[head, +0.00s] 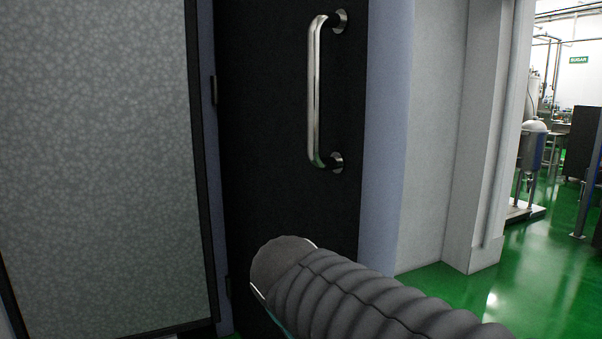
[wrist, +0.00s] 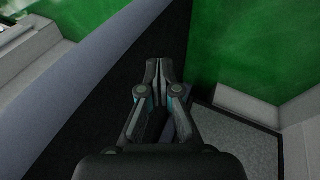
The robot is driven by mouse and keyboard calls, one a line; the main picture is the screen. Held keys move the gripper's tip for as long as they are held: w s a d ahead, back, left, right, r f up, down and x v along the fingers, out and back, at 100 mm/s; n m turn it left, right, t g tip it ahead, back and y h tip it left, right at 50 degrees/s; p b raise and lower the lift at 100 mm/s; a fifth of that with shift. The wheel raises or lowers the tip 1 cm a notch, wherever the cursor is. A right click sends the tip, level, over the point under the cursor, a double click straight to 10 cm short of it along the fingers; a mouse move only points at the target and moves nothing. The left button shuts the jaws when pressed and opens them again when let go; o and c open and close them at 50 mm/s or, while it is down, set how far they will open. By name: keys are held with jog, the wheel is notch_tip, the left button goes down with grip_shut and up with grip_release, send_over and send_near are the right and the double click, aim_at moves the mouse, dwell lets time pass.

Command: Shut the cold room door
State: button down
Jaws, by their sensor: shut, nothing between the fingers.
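The cold room door appears to be the dark panel (head: 275,110) in the middle of the head view, with a long upright metal handle (head: 315,90) near its right side. Hinge-like fittings show along its left edge. I cannot tell how far it stands open. In the wrist view a dark band (wrist: 105,85), seemingly the same door, runs diagonally beside a bluish strip (wrist: 75,75). My gripper (wrist: 158,72) is shut and empty, with its fingertips over the dark band's right part; contact cannot be told. In the head view my sleeved arm hides the door's lower right part and the gripper.
A grey speckled panel (head: 95,150) with a dark border stands at the left. A bluish post (head: 386,130) and a pale wall (head: 435,130) stand right of the door. Green floor (head: 545,265) opens at the far right, with tanks and machinery beyond.

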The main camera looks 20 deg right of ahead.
jog(key=w+d+r+n+h, duration=0.1)
jog(key=w+r+h, duration=0.3)
jog(key=w+r, duration=0.2)
jog(key=m+h, duration=0.2)
jog(key=h, duration=0.8)
send_near(310, 173)
jog(key=s+a+r, duration=0.1)
jog(key=s+a, duration=0.4)
jog(key=a, duration=0.1)
jog(key=d, duration=0.4)
jog(key=w+d, duration=0.1)
jog(key=d, duration=0.4)
jog(key=w+d, duration=0.1)
jog(key=d, duration=0.4)
jog(key=shift+r+p, duration=0.3)
jog(key=shift+p, duration=0.1)
